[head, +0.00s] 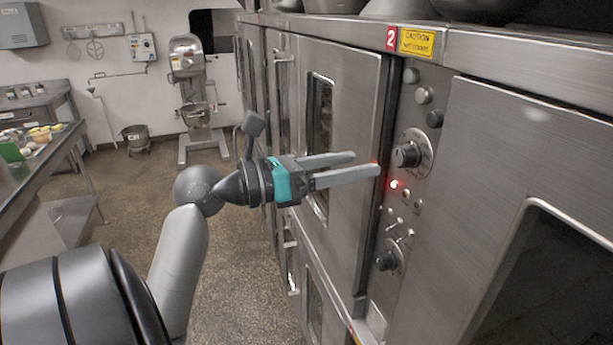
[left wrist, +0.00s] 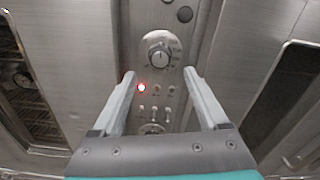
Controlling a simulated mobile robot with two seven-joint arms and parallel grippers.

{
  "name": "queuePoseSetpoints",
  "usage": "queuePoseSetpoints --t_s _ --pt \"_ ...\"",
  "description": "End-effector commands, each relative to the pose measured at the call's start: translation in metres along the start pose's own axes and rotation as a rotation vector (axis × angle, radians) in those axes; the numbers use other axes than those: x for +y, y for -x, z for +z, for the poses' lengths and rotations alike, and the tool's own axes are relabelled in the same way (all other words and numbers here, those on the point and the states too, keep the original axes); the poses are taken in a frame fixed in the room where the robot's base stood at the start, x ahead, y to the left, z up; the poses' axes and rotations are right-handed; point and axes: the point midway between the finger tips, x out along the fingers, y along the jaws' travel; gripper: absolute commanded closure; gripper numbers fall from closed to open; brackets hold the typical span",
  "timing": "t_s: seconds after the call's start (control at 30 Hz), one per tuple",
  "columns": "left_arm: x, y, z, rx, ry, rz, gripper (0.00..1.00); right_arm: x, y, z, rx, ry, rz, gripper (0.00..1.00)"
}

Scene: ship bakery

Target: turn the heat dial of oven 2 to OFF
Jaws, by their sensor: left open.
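The heat dial (head: 407,155) is a dark round knob on a pale scale plate, on the control panel of oven 2, below the red "2" sign (head: 391,38). It also shows in the left wrist view (left wrist: 158,56), beyond and between the fingers. A red lamp (head: 394,184) glows just below it; it also shows in the left wrist view (left wrist: 141,87). My left gripper (head: 367,164) is open and empty, its fingertips pointing at the panel, just left of the dial in the head view and apart from it. My right gripper is not in view.
A second knob (head: 389,258) sits lower on the panel, with small switches (head: 400,232) above it. Oven doors (head: 345,130) flank the panel. A steel table (head: 60,165) stands at left, a mixer (head: 190,95) at the back.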

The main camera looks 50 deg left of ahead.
Motion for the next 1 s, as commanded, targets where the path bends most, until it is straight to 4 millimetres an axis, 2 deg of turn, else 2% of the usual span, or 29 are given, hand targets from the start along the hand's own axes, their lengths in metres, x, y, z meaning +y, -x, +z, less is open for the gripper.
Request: queuePoseSetpoints --t_s 0.2,0.4,0.6,1.0 --pt "0.001 0.036 -0.002 0.002 -0.001 0.003 0.23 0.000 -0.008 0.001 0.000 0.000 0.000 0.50" --pt "0.001 0.059 -0.001 0.002 0.001 0.002 0.23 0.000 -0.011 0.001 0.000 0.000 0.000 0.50" --pt "0.000 0.069 0.000 0.001 0.000 -0.001 0.23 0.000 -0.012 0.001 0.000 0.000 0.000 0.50" --pt "0.000 0.070 0.000 0.000 0.000 -0.001 0.23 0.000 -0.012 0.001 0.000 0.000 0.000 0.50"
